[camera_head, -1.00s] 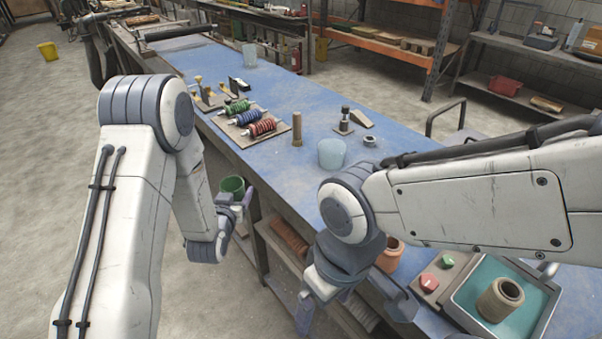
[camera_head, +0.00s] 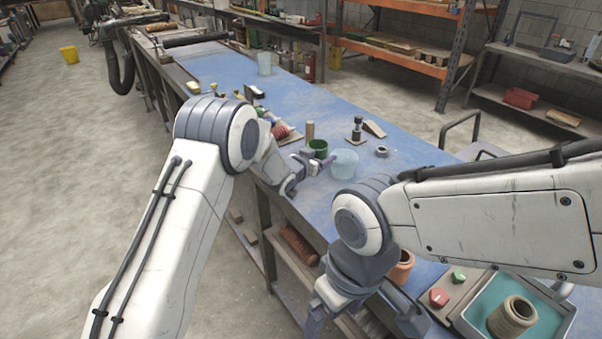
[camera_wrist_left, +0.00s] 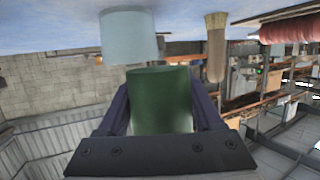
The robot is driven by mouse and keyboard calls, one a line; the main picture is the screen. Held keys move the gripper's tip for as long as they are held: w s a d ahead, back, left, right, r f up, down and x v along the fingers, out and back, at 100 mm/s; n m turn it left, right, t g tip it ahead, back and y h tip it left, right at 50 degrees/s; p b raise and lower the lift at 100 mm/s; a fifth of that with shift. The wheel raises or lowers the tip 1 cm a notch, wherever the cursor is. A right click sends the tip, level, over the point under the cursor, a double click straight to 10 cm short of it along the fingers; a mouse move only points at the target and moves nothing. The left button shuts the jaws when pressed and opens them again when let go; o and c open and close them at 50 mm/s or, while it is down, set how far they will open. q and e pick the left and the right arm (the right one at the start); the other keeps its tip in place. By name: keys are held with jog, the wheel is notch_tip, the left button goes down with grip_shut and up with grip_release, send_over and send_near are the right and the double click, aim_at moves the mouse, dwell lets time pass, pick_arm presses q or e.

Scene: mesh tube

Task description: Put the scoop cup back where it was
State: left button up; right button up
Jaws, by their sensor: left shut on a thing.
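A green cup (camera_head: 318,149) is held by my left gripper (camera_head: 308,165) above the near edge of the blue bench, just left of a pale blue translucent cup (camera_head: 344,163). In the left wrist view the green cup (camera_wrist_left: 161,102) sits between the two fingers, and the pale blue cup (camera_wrist_left: 129,37) is close beyond it. Whether the two cups touch is unclear. My right gripper (camera_head: 335,322) is low at the bench's front edge, partly cut off at the bottom of the picture, so its opening is unclear.
A wooden peg (camera_head: 310,131), a metal ring (camera_head: 382,151) and a small black-topped stand (camera_head: 356,131) are near the cups. Colored spools (camera_head: 281,131) are partly hidden by my left arm. A teal tray (camera_head: 468,315) holds a tan ring-shaped piece (camera_head: 511,316). Another clear cup (camera_head: 264,63) stands far back.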

pick_arm(q)
jog(key=a+f, duration=0.1)
jog(key=a+f+p, duration=0.1)
jog(key=a, duration=0.1)
jog(key=a+f, duration=0.1)
jog(key=a, duration=0.1)
jog(key=shift+w+a+f, duration=0.1)
jog(key=shift+w+a, duration=0.05)
jog(key=shift+a, duration=0.05)
notch_tip(320, 180, down, 4)
jog(key=shift+a+r+p, duration=0.1)
jog(key=shift+p, duration=0.75)
jog(key=shift+f, duration=0.2)
jog(key=shift+f+b, duration=0.2)
jog(key=shift+b, duration=0.1)
jog(key=o, duration=1.5)
jog(key=shift+r, duration=0.1)
